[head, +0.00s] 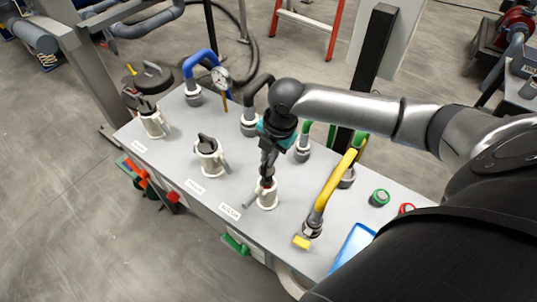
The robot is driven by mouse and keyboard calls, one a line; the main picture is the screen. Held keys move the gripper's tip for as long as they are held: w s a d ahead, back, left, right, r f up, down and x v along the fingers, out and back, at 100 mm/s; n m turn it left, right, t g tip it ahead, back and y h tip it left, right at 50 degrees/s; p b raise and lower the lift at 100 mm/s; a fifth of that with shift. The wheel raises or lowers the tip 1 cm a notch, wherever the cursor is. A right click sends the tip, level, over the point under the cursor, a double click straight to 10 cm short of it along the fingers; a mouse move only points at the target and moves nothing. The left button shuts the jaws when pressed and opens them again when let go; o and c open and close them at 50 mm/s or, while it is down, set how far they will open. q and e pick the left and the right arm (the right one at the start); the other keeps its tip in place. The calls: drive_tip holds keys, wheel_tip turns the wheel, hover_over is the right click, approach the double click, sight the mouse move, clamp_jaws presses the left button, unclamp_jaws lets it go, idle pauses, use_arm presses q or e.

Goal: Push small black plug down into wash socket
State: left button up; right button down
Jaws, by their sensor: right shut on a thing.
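My right gripper (267,176) points down over a white socket (268,199) on the front of the grey table. It is shut on the small black plug (266,184), of which only a little dark part shows below the fingers. The plug is at the socket's mouth; how deep it sits I cannot tell. A white label (229,211) lies to the left of this socket, its text too small to read surely. My left gripper is not in view.
Two other white sockets, one at the middle (211,165) and one at the left (154,125), have black tops. Blue (200,57), black, green and yellow (333,182) hoses stand behind and to the right. A blue tray (353,243) lies at the front right.

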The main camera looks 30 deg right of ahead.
drive_tip(key=shift+f+b, duration=0.4)
drive_tip(key=shift+f, duration=1.05)
drive_tip(key=c, duration=0.8)
unclamp_jaws()
drive_tip(key=shift+c, duration=0.2)
wheel_tip(320, 180, up, 15)
drive_tip(key=s+d+p, duration=0.1)
drive_tip(key=s+p, duration=0.1)
drive_tip(key=shift+s+p, duration=0.35)
drive_tip(key=shift+s, duration=0.1)
